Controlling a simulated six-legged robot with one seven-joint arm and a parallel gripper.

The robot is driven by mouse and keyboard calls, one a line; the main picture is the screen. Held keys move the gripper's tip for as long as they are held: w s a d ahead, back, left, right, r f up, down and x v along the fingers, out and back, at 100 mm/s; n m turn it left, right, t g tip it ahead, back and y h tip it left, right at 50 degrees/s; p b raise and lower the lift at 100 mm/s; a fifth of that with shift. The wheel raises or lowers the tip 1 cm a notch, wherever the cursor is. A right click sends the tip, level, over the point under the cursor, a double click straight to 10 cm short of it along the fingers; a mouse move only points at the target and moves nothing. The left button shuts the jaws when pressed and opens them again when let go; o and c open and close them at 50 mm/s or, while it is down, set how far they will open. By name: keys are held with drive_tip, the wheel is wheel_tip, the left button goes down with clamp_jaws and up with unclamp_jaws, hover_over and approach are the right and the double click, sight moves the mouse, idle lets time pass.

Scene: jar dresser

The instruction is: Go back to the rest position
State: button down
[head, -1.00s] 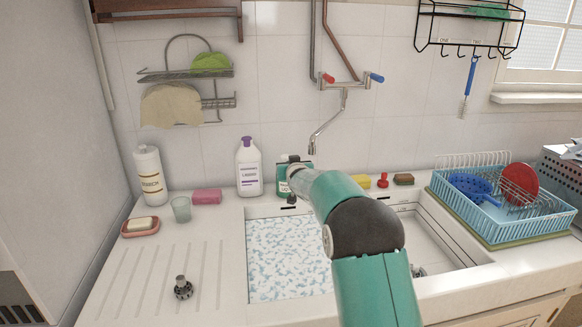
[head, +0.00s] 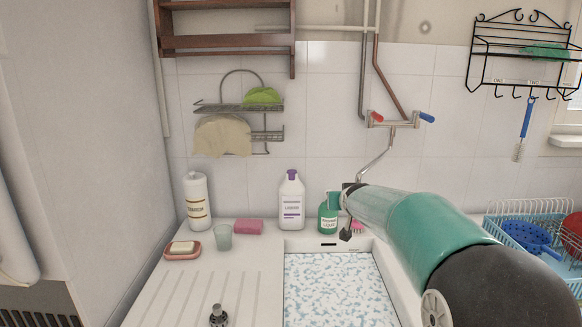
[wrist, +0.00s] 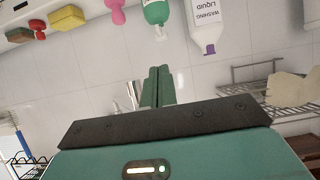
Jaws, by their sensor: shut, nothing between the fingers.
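My gripper (wrist: 156,85) shows in the wrist view with its two green fingers pressed together and nothing between them. In the head view, my green arm reaches from the lower right, and the gripper (head: 349,212) at its far end is small and partly hidden. It appears in front of the back of the counter, beside the green bottle (head: 327,214). I cannot tell from the picture whether it touches the bottle. The wrist view looks upside down, with the green bottle (wrist: 157,12) at its top.
The sink (head: 335,290) holds speckled bluish-white contents. A white bottle (head: 291,203), pink sponge (head: 248,227), glass (head: 223,237), soap dish (head: 183,250) and tall bottle (head: 197,203) line the counter. The blue dish rack (head: 520,238) is at right. A dark plug-like thing (head: 218,315) sits on the drainboard.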

drive_tip(key=s+f+g, duration=0.2)
drive_tip(key=s+g, duration=0.1)
drive_tip(key=s, duration=2)
drive_tip(key=s+f+g, duration=0.3)
drive_tip(key=s+g, duration=0.1)
drive_tip(key=s, duration=1.8)
drive_tip(key=shift+s+f, duration=0.35)
drive_tip(key=shift+d, duration=0.1)
